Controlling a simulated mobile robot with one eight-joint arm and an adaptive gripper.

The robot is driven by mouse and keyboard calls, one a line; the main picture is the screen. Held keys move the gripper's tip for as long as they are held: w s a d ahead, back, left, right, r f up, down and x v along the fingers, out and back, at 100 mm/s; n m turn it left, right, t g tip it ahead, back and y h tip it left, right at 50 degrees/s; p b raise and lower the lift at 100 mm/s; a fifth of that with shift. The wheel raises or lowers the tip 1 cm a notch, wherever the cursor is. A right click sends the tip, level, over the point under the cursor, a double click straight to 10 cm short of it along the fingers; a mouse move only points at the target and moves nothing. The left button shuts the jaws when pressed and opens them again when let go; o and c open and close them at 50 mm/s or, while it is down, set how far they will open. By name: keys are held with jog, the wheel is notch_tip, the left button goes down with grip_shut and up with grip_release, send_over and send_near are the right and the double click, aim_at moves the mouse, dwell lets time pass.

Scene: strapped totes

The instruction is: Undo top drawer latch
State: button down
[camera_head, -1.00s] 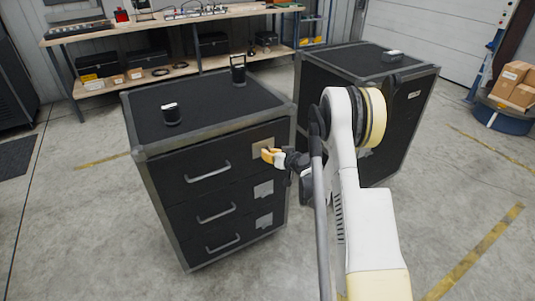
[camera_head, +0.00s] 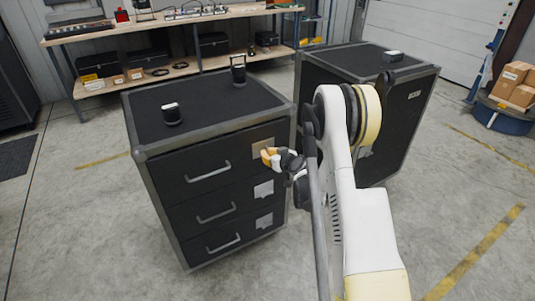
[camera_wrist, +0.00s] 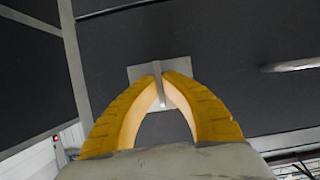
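The top drawer latch is a pale square plate (camera_head: 262,146) at the upper right of the black cabinet's (camera_head: 185,140) front, right of the top drawer handle (camera_head: 208,172). The top drawer looks closed. My gripper (camera_head: 265,155) is at the latch, its yellow fingers partly covering the plate. In the wrist view the two fingertips of my gripper (camera_wrist: 161,77) come close together on either side of a thin grey latch tab (camera_wrist: 160,93), in front of the latch plate (camera_wrist: 140,73). The tab stands out between them and they appear to pinch it.
Two lower drawers have similar plates (camera_head: 264,189) and handles. Two small dark items with light tops (camera_head: 171,113) stand on the cabinet. A second black case (camera_head: 400,120) stands close behind and right of my arm. A workbench (camera_head: 170,22) lines the back wall. Floor at left is clear.

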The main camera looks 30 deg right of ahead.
jog(key=c, duration=1.6)
grip_release()
jog(key=shift+w+a+f, duration=0.1)
jog(key=shift+f, duration=0.1)
jog(key=shift+r, duration=0.1)
jog(key=v, duration=0.7)
jog(key=shift+s+r, duration=0.1)
jog(key=shift+s, duration=0.15)
